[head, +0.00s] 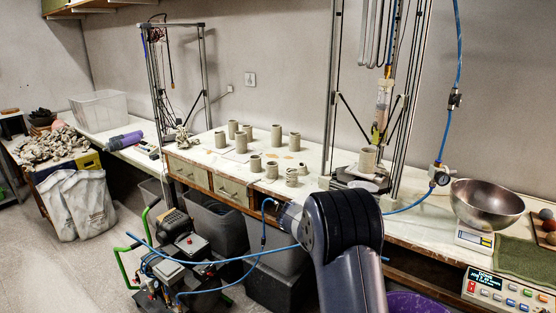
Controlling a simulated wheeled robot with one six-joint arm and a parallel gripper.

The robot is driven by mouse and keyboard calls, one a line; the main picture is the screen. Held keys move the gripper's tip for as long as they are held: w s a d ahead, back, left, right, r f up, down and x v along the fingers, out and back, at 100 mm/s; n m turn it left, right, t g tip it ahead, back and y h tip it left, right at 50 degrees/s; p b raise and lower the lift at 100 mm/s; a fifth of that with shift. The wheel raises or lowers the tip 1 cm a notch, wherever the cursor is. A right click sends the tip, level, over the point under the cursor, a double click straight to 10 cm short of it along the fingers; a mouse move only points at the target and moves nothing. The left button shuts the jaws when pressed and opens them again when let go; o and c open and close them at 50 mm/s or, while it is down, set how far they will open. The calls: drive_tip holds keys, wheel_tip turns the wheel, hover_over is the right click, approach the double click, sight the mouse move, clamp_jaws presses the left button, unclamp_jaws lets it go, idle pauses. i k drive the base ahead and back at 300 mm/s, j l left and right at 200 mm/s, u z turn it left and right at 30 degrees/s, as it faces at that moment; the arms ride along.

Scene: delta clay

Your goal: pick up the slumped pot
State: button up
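Several small grey clay pots stand on the long white workbench (215,162). A low, uneven pot (291,177) near the bench's front edge looks sagged and is likely the slumped one, though it is small in view. A collapsed heap of clay (182,139) lies farther back at the left, by the left frame. My dark arm rises from the bottom of the head view, in front of the bench and to the right of the low pot. My gripper's fingers do not show, so I cannot see their state.
Upright pots (241,142) stand close behind the low pot. A clay printer frame (408,90) with a pot (368,159) stands to the right. A steel bowl (486,204) sits on a scale (474,239). A blue hose crosses before the bench. Grey bins (218,228) stand beneath.

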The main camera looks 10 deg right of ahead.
sight(302, 168)
drive_tip(key=i+j+z, duration=0.15)
drive_tip(key=i+j, duration=0.95)
drive_tip(key=i+z, duration=0.15)
drive_tip(key=i, duration=1.1)
